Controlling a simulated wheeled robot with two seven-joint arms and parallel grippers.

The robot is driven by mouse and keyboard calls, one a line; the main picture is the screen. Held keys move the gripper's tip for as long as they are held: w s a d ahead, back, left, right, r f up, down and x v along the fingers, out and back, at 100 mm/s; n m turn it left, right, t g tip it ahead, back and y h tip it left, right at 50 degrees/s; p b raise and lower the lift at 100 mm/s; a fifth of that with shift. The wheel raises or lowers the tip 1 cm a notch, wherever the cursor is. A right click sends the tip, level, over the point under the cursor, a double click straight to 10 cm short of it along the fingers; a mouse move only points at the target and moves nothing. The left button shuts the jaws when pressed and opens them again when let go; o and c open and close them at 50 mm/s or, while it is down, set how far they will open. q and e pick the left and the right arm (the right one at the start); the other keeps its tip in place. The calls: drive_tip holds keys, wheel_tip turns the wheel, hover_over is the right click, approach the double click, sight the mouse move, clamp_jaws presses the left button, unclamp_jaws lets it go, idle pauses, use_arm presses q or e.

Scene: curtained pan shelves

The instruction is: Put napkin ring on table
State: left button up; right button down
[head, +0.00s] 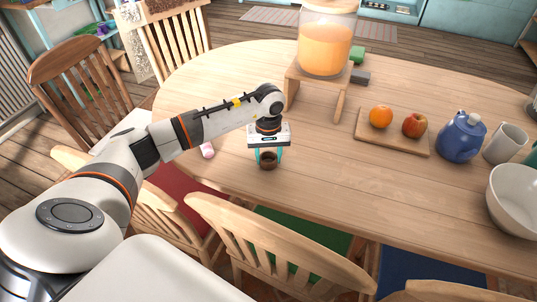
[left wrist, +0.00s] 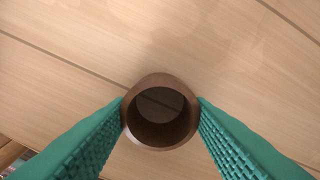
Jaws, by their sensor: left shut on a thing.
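The napkin ring (head: 268,164) is a small brown ring. In the left wrist view the napkin ring (left wrist: 160,141) sits between the two green fingertips, its opening facing the camera, with wood showing through the hole. My left gripper (head: 268,158) is shut on it, fingers pointing down, over the near part of the wooden table (head: 215,110). I cannot tell whether the ring touches the tabletop or hangs just above it. My right gripper is not in view.
A juice dispenser (head: 327,45) stands on a wooden stand behind the gripper. A cutting board (head: 392,143) with fruit, a blue teapot (head: 461,137) and a white bowl (head: 515,200) are on the right. A small pink item (head: 207,150) lies left. Chairs line the near edge.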

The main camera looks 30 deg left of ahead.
use_arm(q)
drive_tip(key=o, duration=1)
drive_tip(key=shift+o, duration=0.2)
wheel_tip(320, 180, up, 12)
drive_tip(key=shift+b, duration=0.35)
clamp_jaws()
idle(1.2)
